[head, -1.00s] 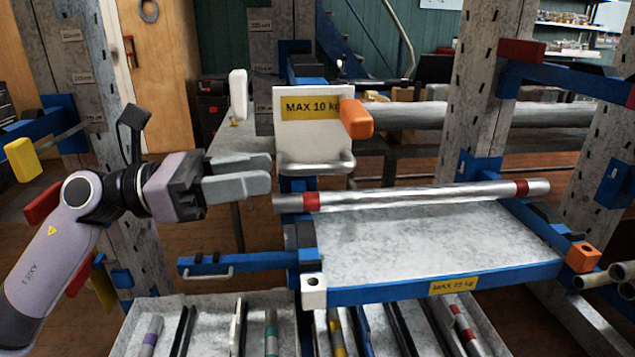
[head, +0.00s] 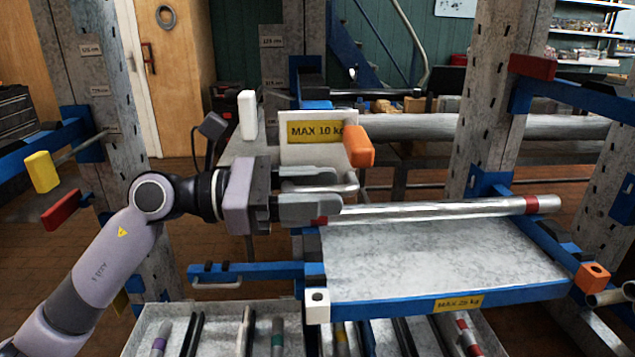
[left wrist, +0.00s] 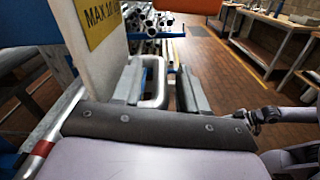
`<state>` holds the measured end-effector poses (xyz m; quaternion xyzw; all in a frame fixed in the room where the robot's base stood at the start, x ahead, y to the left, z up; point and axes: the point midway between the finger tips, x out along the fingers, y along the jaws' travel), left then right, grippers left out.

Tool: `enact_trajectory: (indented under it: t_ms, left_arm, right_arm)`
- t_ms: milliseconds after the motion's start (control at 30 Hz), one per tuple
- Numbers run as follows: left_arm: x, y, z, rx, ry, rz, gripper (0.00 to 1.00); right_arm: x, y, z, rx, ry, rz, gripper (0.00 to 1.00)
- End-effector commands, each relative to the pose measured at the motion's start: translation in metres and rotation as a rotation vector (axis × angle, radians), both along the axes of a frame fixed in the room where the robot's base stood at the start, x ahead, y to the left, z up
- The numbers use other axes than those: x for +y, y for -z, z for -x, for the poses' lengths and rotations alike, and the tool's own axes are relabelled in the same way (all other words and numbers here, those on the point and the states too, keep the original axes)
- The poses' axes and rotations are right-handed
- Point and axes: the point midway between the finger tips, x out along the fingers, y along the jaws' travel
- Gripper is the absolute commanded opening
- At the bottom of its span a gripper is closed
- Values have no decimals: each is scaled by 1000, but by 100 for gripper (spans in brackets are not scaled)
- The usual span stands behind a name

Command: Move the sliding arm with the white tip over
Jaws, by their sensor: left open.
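An upright white tip (head: 247,115) stands left of a white plate (head: 305,153) with a yellow "MAX 10 kg" label; an orange tip (head: 359,146) is at the plate's right. A second white tip (head: 317,305), a block, sits at the shelf's front left corner. My left gripper (head: 336,190) is open at the plate's lower edge, by a grey U-shaped handle (head: 351,186). In the left wrist view the handle (left wrist: 160,84) lies between the two fingers, with the plate (left wrist: 84,55) to the left. Contact cannot be told. My right gripper is not in view.
A grey shelf (head: 430,255) with a blue front edge lies below right. A silver tube with red bands (head: 440,209) lies along its back, its left end behind my gripper. A blue arm with a handle (head: 235,272) extends left. A tray of rods (head: 215,315) is below.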

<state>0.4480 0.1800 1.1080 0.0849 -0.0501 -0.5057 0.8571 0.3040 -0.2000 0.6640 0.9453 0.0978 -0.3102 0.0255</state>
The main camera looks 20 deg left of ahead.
Motion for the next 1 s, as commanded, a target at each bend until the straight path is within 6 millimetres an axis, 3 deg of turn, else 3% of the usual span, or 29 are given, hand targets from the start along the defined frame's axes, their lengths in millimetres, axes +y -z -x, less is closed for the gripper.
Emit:
enact_trajectory:
  t_ms: [267,300,400,433,733,1000]
  left_arm:
    - [-2,1,-1,1,0,0,42]
    - [-2,1,-1,2,0,1,39]
    - [-2,1,-1,1,0,0,6]
    - [-2,1,-1,1,0,0,0]
    - [-2,6,-1,1,0,0,0]
    - [-2,36,-1,1,0,-2,0]
  right_arm:
    - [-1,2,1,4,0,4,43]
    - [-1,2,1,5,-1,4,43]
    - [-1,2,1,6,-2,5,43]
    - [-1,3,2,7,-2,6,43]
    - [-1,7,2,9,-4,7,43]
    - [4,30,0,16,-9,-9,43]
